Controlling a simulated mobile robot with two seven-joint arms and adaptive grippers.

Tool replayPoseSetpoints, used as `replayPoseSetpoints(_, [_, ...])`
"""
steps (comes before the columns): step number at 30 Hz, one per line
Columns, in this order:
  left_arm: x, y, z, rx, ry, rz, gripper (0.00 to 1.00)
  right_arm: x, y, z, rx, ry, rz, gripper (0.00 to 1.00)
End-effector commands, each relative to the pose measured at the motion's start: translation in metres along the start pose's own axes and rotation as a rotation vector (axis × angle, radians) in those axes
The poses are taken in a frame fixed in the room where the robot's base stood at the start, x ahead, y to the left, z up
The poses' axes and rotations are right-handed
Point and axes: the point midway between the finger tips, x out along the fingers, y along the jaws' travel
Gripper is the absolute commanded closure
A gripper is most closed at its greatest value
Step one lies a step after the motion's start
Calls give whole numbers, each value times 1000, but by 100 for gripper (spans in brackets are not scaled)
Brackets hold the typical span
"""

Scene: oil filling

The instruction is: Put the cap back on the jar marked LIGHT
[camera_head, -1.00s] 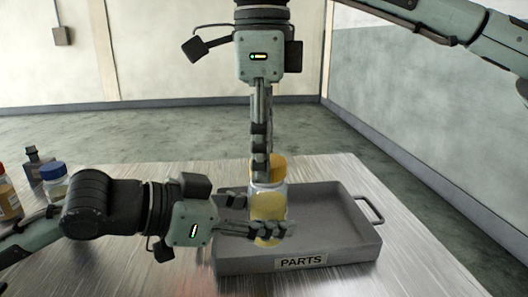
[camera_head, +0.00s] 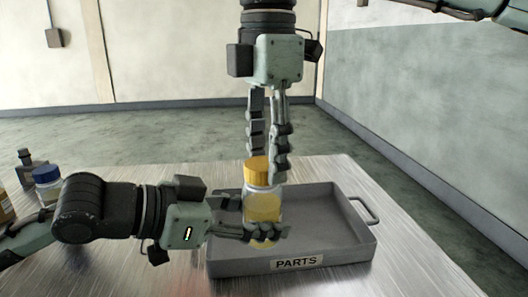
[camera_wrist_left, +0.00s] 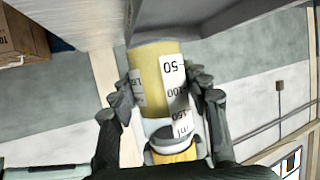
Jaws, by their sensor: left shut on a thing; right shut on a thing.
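The jar (camera_head: 263,207) is upright above the parts tray, with yellow liquid in it. My left gripper (camera_head: 252,217) is shut around its body from the left. In the left wrist view the jar (camera_wrist_left: 158,80) shows upside down with a volume scale and a label too cut off to read. The yellow cap (camera_head: 257,170) is at the jar's mouth and looks level; I cannot tell whether it is threaded on. It also shows in the left wrist view (camera_wrist_left: 178,154). My right gripper (camera_head: 268,172) points down from above, shut on the cap.
The grey tray marked PARTS (camera_head: 335,258) lies under the jar on the metal table (camera_head: 425,270), its visible floor empty. A blue-capped bottle (camera_head: 47,176) stands at the far left behind my left arm. The table's right side is clear.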

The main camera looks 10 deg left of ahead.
Motion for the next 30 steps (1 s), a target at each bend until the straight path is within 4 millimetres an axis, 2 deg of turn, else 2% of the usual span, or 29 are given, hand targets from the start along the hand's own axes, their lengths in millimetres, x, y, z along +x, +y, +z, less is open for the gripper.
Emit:
replayPoseSetpoints(3, [0, 0, 1, 0, -2, 1, 100, -1, -2, 0, 239, -2, 4, 69])
replayPoseSetpoints(9, [0, 0, 0, 0, -2, 0, 100, -2, -5, -4, 608, -14, 5, 69])
replayPoseSetpoints(21, [0, -2, -1, -1, 2, -4, 100, 5, -10, -9, 1038, -26, -8, 64])
replayPoseSetpoints(26, [0, -2, -1, -1, 3, -4, 100, 6, -10, -10, 1047, -15, -21, 65])
replayPoseSetpoints(27, [0, -2, -2, -1, 4, -5, 100, 6, -11, -11, 1046, -15, -22, 52])
replayPoseSetpoints(30, [0, -2, -2, -1, 4, -4, 100, 6, -11, -11, 1045, -15, -22, 40])
